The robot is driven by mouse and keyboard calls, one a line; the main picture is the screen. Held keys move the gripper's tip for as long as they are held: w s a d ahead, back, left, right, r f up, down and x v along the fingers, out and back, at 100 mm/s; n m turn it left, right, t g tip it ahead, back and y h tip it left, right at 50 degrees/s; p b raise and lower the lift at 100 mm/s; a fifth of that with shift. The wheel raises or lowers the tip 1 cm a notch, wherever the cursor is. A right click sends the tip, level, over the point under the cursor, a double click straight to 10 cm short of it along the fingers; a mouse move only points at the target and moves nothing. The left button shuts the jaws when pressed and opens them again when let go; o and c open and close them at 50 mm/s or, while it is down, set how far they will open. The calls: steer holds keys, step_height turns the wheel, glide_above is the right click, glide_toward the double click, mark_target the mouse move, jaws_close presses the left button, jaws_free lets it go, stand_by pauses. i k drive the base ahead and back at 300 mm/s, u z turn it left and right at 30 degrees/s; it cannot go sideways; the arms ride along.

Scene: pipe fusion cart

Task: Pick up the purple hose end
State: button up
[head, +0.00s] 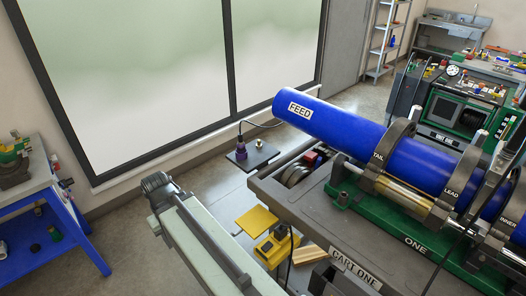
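The purple hose end (241,151) is a small upright purple fitting with a dark top. It stands on a flat dark plate (262,158) left of the cart, near the window wall. A thin dark hose (262,125) arcs from its top toward the large blue pipe. My arm's pale link and dark joint reach up from the bottom of the head view, nearer to me than the hose end and apart from it. No gripper fingers can be made out.
The cart (277,196) with the blue "FEED" pipe (340,124) in clamps fills the right. A yellow plate (257,221) and yellow device (275,247) lie left of the cart. A blue bench (50,262) stands at far left. Floor is open between bench and arm.

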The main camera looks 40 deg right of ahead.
mark_target(241, 146)
steer(key=u, duration=0.15)
steer(key=i, duration=0.9)
steer(key=z, duration=0.05)
